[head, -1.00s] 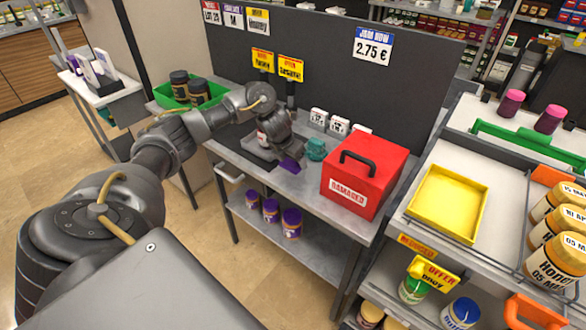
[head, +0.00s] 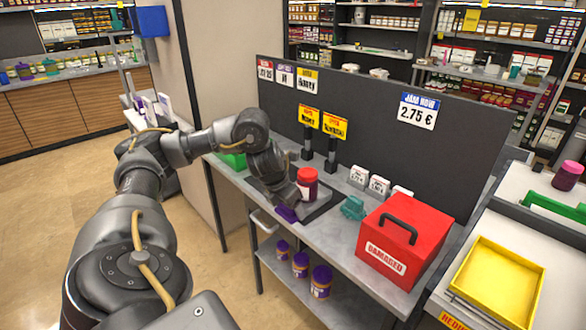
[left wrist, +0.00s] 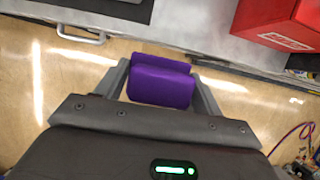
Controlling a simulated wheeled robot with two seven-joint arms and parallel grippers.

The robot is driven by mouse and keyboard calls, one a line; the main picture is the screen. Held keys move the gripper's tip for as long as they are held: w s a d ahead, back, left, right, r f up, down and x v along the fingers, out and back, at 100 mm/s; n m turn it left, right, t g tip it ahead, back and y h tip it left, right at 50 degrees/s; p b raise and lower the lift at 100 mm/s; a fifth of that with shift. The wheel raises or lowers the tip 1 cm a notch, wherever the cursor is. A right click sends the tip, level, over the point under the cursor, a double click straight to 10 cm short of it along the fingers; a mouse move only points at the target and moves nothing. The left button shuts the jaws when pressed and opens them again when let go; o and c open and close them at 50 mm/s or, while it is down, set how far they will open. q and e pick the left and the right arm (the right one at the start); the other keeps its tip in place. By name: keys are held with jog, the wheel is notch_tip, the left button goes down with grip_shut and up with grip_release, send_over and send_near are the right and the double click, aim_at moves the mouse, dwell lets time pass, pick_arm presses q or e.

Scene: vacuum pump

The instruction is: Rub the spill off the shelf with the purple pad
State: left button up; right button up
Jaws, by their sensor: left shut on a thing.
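My left gripper (head: 280,204) is shut on the purple pad (head: 286,213), near the front edge of the grey counter (head: 335,232). In the left wrist view the pad (left wrist: 160,80) sits between the two fingers (left wrist: 160,88), with floor behind it and the counter edge just beyond. I cannot tell its exact height. The lower shelf (head: 322,298) under the counter holds purple-lidded jars (head: 300,265). I make out no spill on either surface; the arm hides part of the counter. My right gripper is not in view.
A red-lidded jar (head: 307,184) stands on a dark tray right beside my gripper. A teal object (head: 353,208) and a red "DAMAGED" box (head: 403,242) stand farther right on the counter. A dark panel (head: 380,130) closes the back. The floor (head: 215,265) in front is open.

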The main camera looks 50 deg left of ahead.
pick_arm(q)
jog(key=o, duration=0.5)
jog(key=shift+c, duration=0.2)
jog(key=c, duration=0.4)
jog(key=s+d+f+n+g+y, duration=0.1)
jog(key=d+f+n+g+y, duration=0.1)
jog(key=d+f+n, duration=0.4)
jog(key=s+d+f+n+g+y, duration=0.1)
jog(key=d+f+n+y, duration=0.1)
jog(key=d+n, duration=0.75)
jog(key=s+d+f+n+g+h, duration=0.1)
jog(key=s+d+f+n+g, duration=0.1)
jog(key=n, duration=0.4)
jog(key=s+d+f+n+g+h, duration=0.1)
jog(key=s+d+f+n+g, duration=0.1)
jog(key=s+d+n, duration=0.2)
jog(key=s+d+f+n+g+h, duration=0.2)
jog(key=d+n, duration=0.4)
jog(key=n, duration=0.4)
jog(key=shift+s, duration=0.5)
